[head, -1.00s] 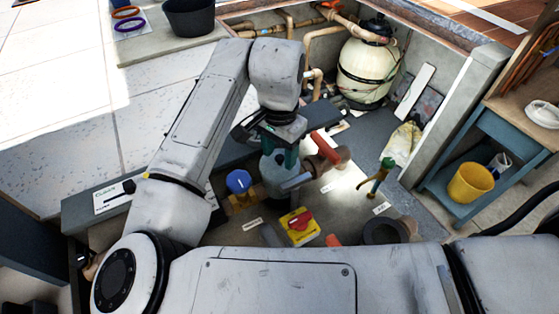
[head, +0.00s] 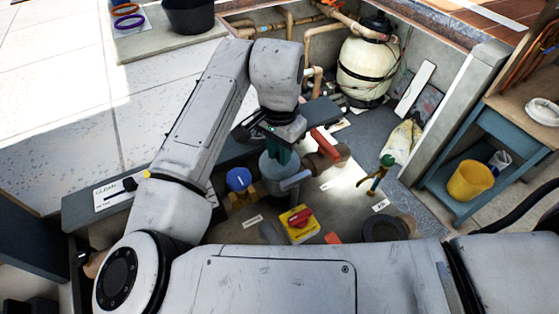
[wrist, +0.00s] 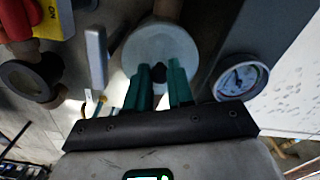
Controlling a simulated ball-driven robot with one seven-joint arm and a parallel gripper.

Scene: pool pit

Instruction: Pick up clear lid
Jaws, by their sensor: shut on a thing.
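The clear lid (wrist: 160,46) shows in the wrist view as a round, pale, cloudy disc with a small dark knob at its near edge. My gripper (wrist: 160,76) has its two green fingers close together at this knob, shut on the lid. In the head view my gripper (head: 279,157) points down onto the top of a round grey-green housing (head: 284,187). The fingers and wrist hide much of the lid there. I cannot tell whether the lid is clear of the housing.
A red handle (head: 325,142), a blue knob (head: 238,179) and a yellow box with a red switch (head: 299,223) stand close around. A pressure gauge (wrist: 241,79) is right of the lid in the wrist view. A cream tank (head: 366,70) stands behind; a blue bench (head: 487,140) is at right.

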